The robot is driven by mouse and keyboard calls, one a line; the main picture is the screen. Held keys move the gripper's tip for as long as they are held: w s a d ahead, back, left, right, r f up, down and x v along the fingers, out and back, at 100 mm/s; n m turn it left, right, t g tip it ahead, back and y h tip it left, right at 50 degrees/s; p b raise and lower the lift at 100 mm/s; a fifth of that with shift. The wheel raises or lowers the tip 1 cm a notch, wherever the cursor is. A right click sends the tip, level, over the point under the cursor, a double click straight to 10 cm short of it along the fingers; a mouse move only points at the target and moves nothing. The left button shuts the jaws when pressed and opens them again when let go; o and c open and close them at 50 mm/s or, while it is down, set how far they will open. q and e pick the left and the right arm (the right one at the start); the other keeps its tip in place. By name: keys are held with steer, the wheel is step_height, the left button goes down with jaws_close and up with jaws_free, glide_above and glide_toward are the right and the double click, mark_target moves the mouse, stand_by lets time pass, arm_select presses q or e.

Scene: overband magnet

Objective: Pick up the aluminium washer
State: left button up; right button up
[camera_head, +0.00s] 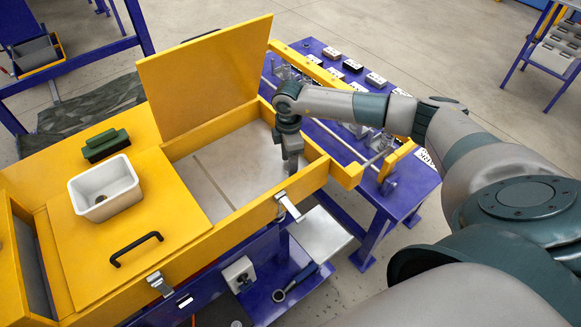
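My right gripper (291,160) points down into the open compartment of the yellow box (318,172), near its right wall. Its fingers are seen nearly edge-on, so I cannot tell whether they are open or shut. No aluminium washer can be made out on the pale floor (232,165) of the compartment; the gripper hides part of that floor. A white tray (132,192) stands on the closed yellow lid at the left. A small dark, roundish thing (100,199) lies in it, too small to identify. My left gripper is not in view.
A raised yellow lid (205,65) stands behind the open compartment. A green block (106,145) and a black handle (136,248) are on the left part of the box. A blue table (412,180) with several small parts stands behind my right arm.

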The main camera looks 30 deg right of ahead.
steer(key=shift+f, duration=0.4)
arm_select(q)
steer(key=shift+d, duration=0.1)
arm_select(e)
steer(key=shift+c, duration=0.4)
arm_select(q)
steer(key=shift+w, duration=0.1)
arm_select(e)
steer(key=c, duration=1)
steer(key=shift+c, duration=0.2)
steer(key=shift+r, duration=0.1)
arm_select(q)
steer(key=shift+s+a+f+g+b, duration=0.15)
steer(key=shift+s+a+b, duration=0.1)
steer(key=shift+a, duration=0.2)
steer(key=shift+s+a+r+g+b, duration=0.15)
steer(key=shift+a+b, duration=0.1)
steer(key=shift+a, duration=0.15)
arm_select(e)
step_height(320, 180, up, 10)
